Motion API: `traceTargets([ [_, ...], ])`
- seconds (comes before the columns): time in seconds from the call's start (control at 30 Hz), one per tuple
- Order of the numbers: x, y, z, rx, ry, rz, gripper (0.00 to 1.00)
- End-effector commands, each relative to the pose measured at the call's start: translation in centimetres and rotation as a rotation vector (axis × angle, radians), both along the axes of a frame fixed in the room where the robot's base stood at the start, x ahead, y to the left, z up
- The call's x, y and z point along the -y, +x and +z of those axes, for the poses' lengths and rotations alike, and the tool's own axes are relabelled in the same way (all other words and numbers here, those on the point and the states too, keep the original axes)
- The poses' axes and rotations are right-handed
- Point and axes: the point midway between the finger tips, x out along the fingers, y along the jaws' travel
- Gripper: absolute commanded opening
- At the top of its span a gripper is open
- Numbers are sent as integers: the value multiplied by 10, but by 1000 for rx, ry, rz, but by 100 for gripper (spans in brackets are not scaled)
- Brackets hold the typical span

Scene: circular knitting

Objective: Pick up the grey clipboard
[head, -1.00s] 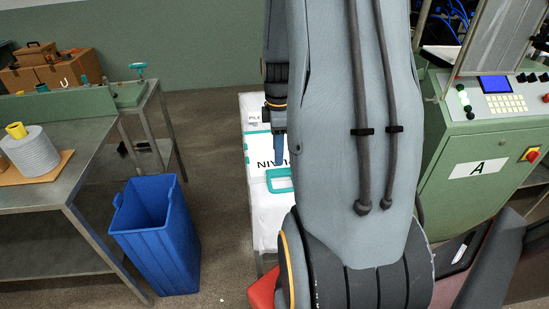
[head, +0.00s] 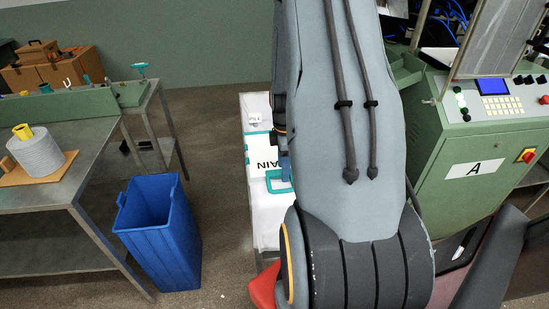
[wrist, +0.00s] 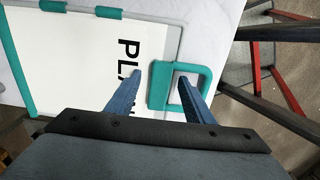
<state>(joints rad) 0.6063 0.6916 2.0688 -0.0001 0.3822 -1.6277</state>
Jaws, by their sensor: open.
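The clipboard (wrist: 167,50) is a grey board with a white sheet reading "PLA…", the rest of the word hidden. It has teal edge clips and a teal loop handle (wrist: 166,104) at one end. It lies flat on a white surface, and it also shows in the head view (head: 256,160), partly hidden by my arm. My gripper (wrist: 172,75) is open, its two blue fingers spread over the handle end. One finger overlaps the sheet beside the handle and the other overlaps the handle loop. I cannot tell whether they touch.
The white surface (head: 262,215) has a small label card (head: 254,121) at its far end. A blue bin (head: 160,230) and a metal table (head: 50,190) stand to the left. A green machine (head: 470,210) marked "A" stands to the right. Dark and red metal legs (wrist: 257,72) show beside the surface.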

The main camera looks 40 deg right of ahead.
Motion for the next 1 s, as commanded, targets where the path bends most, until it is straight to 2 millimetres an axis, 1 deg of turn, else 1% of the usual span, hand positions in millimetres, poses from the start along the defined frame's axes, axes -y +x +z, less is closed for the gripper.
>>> traceTargets([
  [0.27,0,0,-3,2,-1,0,48],
  [0.3,0,0,-3,1,-1,0,46],
  [0.37,0,0,-3,1,-1,0,36],
  [0.5,0,0,-3,1,-1,0,12],
  [0.57,0,0,-3,1,-1,0,2],
  [0.6,0,1,-3,2,-1,0,0],
  [0.87,0,1,-2,2,-1,0,0],
  [1.0,1,1,4,3,-2,0,0],
])
